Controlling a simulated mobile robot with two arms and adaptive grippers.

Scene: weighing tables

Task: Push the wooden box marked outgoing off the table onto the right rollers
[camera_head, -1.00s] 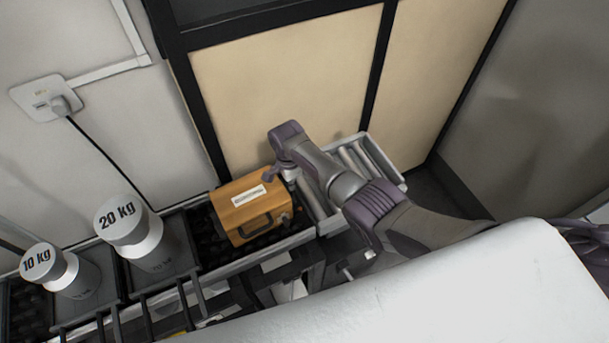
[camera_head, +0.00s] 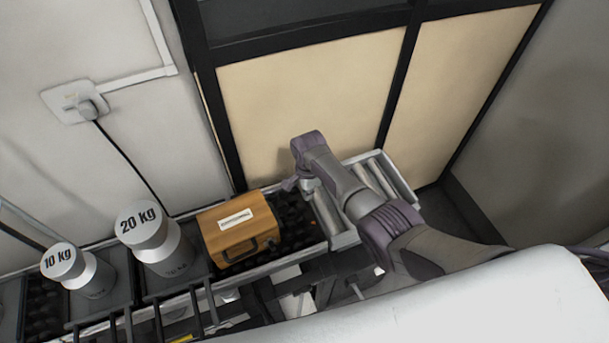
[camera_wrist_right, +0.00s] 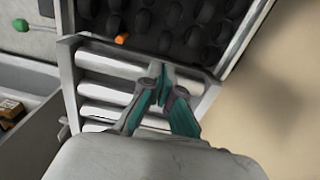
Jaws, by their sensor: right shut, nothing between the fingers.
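The wooden box (camera_head: 240,228), with a white label and a dark handle, sits upright on the black studded table (camera_head: 296,224), close to the 20 kg weight's platform. The label's writing is too small to read. The right rollers (camera_head: 372,180) lie beyond the table's right end, with a bare strip of studs between them and the box. My right gripper (camera_head: 292,185) is right of the box and apart from it, near the table-roller junction. In the right wrist view its fingers (camera_wrist_right: 162,72) are together and empty, over the rollers (camera_wrist_right: 105,88). My left gripper is out of view.
A 20 kg weight (camera_head: 155,240) and a 10 kg weight (camera_head: 80,268) stand on dark platforms left of the box. A wall with cream panels (camera_head: 310,100) runs behind the table. A socket (camera_head: 75,102) with a cable is at upper left.

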